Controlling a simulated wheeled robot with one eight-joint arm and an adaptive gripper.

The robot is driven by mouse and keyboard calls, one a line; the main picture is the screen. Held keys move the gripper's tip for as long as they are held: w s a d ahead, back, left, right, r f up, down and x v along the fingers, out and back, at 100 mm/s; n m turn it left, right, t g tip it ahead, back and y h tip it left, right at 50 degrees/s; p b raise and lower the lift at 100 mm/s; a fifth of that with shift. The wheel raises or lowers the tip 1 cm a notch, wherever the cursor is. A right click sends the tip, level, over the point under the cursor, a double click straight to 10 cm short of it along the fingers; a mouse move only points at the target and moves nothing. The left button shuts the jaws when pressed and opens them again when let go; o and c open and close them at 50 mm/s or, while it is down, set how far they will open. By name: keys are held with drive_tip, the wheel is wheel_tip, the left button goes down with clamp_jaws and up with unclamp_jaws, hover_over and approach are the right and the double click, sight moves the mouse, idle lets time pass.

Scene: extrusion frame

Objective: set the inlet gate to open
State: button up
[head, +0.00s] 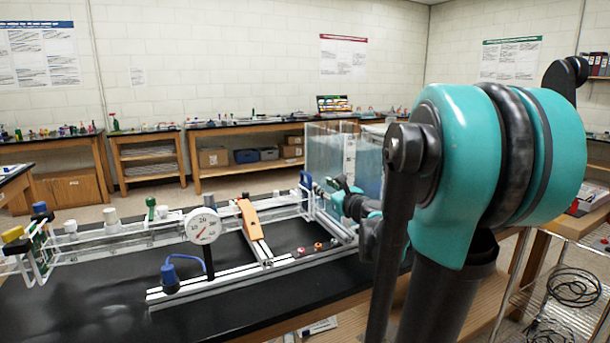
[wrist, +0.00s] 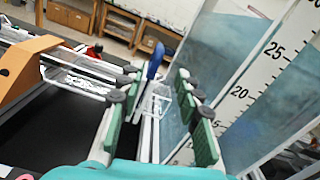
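A blue upright handle (head: 306,180) stands at the right end of the clear channel, beside the water tank; it appears to be the inlet gate's handle, though no label shows. In the wrist view the blue handle (wrist: 155,61) rises tilted beyond and between my fingertips. My gripper (wrist: 158,88) is open, with green pads on both sides and nothing between them. It does not appear to touch the handle. In the head view my gripper (head: 345,198) is small and partly hidden by my arm, close to the handle.
A clear tank (head: 325,149) with a numbered scale stands close on the right. A dial gauge (head: 203,226) and a blue-handled valve (head: 171,276) stand in front. The black bench top around them has clear patches.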

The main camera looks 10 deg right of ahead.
sight(308, 175)
drive_tip(key=x, duration=1.4)
clamp_jaws()
